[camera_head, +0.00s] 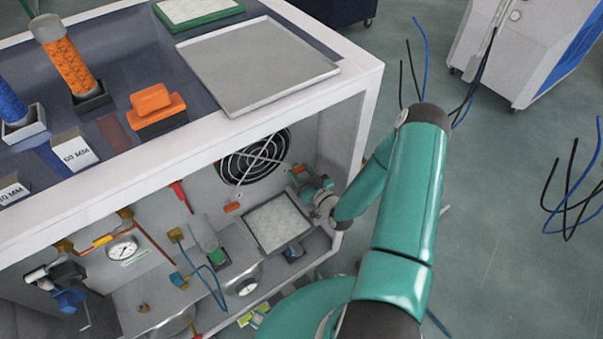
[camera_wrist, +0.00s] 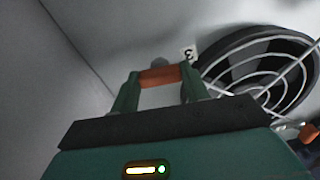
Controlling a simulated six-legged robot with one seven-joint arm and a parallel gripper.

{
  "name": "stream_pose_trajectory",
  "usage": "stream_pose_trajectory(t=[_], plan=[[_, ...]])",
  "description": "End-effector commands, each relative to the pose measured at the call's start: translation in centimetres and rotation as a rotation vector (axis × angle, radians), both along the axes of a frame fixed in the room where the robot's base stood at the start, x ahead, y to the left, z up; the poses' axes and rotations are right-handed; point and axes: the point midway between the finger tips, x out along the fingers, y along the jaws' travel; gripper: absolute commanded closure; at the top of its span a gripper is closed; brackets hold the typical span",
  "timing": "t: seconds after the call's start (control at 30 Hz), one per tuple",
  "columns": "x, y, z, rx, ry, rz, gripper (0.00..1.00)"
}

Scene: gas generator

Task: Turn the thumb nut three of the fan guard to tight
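The fan guard (camera_head: 252,158) is a round wire grille on the cabinet's inner back wall. It also shows at the right of the wrist view (camera_wrist: 262,85). Thumb nut three (camera_wrist: 160,76) is an orange-brown bar beside a small label marked 3 (camera_wrist: 190,52). My gripper (camera_wrist: 160,80) has one green finger at each end of this bar and appears shut on it. In the head view my gripper (camera_head: 305,180) is at the wall right of the guard, with a little orange showing at its tip. Another orange thumb nut (camera_wrist: 310,133) is at the wrist view's right edge.
The cabinet's white right post (camera_head: 352,150) is close to my arm. A grey tray (camera_head: 255,65) and an orange block (camera_head: 152,105) are on top.

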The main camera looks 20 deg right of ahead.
Motion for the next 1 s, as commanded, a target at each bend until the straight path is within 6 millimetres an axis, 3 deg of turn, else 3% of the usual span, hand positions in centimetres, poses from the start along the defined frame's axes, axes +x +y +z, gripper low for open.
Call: stream_pose_trajectory(t=[0.47, 1.0], plan=[[-0.03, -0.02, -0.02, 0.089, 0.018, -0.001, 0.77], [-0.01, -0.03, -0.01, 0.537, 0.104, -0.001, 0.77]])
